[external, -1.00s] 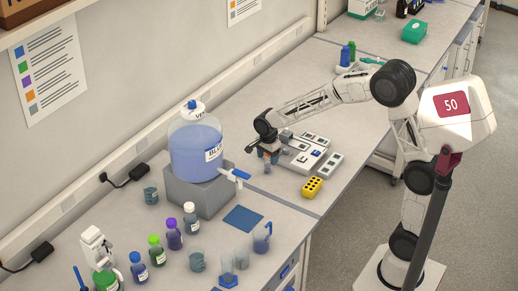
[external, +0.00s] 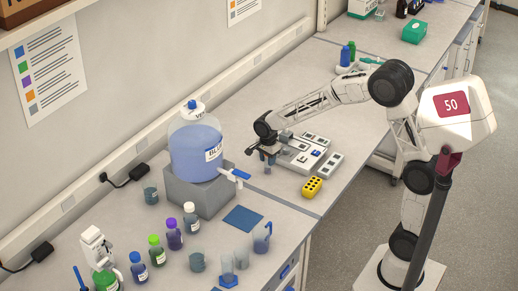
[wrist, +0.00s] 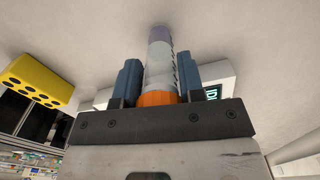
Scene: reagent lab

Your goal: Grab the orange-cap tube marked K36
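A tube with an orange cap (wrist: 157,98) sits between the two blue fingers of my gripper (wrist: 158,80) in the wrist view. The cap is close to the palm and the pale tube body (wrist: 160,65) points away past the fingertips. Its label marks are too blurred to read as K36. The fingers lie close along both sides of the tube, but I cannot tell whether they press on it. In the external view my gripper (external: 266,156) points down at the left edge of the white rack area, and the cap is hidden.
A white rack or tray with labelled items (external: 305,154) lies right of my gripper. A yellow block with holes (external: 312,187) stands in front, also seen in the wrist view (wrist: 40,78). A large blue-liquid carboy (external: 195,145) stands on a grey block to the left.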

